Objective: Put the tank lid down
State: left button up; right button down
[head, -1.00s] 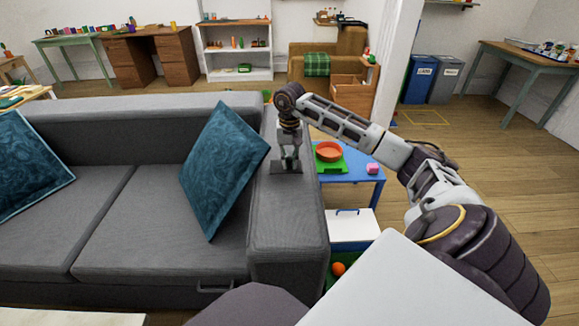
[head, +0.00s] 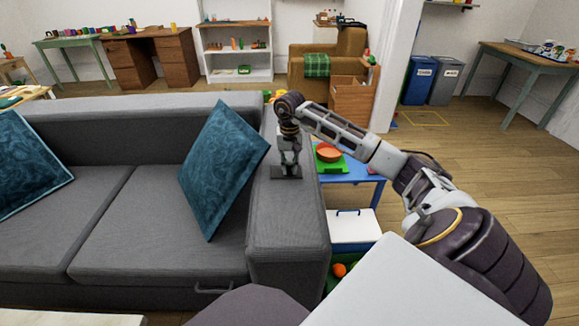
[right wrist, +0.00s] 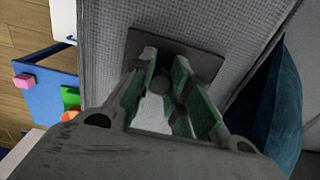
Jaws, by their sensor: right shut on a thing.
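The tank lid (head: 284,174) is a small dark grey flat plate over the grey sofa's near-right armrest (head: 285,218). My right gripper (head: 288,163) points down at it and is shut on its small round knob. In the right wrist view the lid (right wrist: 205,62) lies flat against the armrest fabric, with the knob between the green-padded fingers (right wrist: 165,65). I cannot tell whether the lid touches the fabric or hangs just above it. My left gripper is not in view.
A teal cushion (head: 222,170) leans left of the armrest. Right of it are a blue table (head: 362,172) with an orange bowl (head: 328,152), a white box with a blue handle (head: 352,228) and an orange ball (head: 339,270). The armrest's front part is bare.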

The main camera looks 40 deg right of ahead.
aim_at(289, 163)
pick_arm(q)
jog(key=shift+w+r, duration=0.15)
pick_arm(e)
jog(key=c, duration=1.4)
grip_release()
jog(key=shift+f, duration=0.1)
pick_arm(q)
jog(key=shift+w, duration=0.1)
pick_arm(e)
jog(key=shift+o, duration=0.2)
jog(key=shift+r, duration=0.65)
notch_tip(289, 163, up, 2)
jog(key=shift+r+p, duration=0.1)
jog(key=shift+p, duration=0.45)
notch_tip(289, 163, up, 7)
jog(key=shift+f+p, duration=0.15)
jog(key=shift+p, duration=0.9)
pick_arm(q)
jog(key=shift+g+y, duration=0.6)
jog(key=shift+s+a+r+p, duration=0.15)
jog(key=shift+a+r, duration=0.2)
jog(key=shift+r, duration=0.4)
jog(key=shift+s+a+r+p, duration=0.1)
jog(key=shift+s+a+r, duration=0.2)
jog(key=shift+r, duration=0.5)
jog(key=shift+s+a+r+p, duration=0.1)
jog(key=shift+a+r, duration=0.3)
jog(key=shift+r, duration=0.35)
pick_arm(e)
jog(key=shift+r, duration=1.05)
